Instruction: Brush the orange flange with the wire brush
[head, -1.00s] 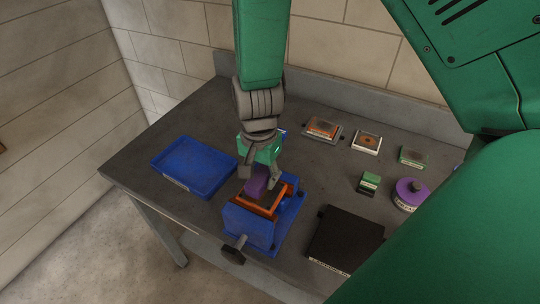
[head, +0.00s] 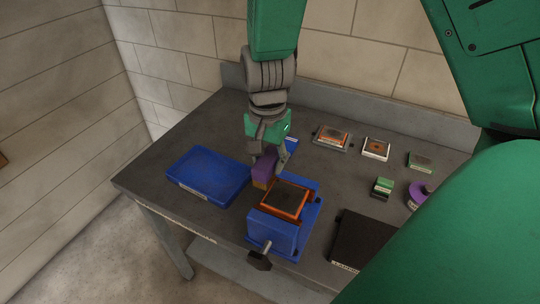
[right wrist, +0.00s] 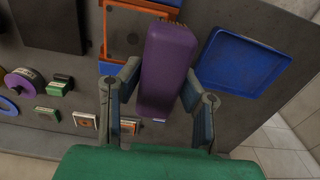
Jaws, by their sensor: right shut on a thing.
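The orange flange (head: 304,205) is a square orange frame with a dark rusty face, held in the blue vise (head: 275,231). It also shows in the right wrist view (right wrist: 104,46), partly hidden by the brush. The wire brush (head: 264,167) has a purple body with tan bristles at its lower end. My right gripper (head: 268,160) is shut on it, and in the right wrist view the purple body (right wrist: 166,70) sits between the two fingers. The brush is above and left of the flange, apart from its face in the head view. My left gripper is not in view.
A blue tray (head: 207,175) lies left of the vise. A black plate (head: 362,240) lies to its right. Behind stand small plates (head: 332,137), (head: 376,148), a green block (head: 382,187) and a purple round piece (head: 419,194). A wall is behind the bench.

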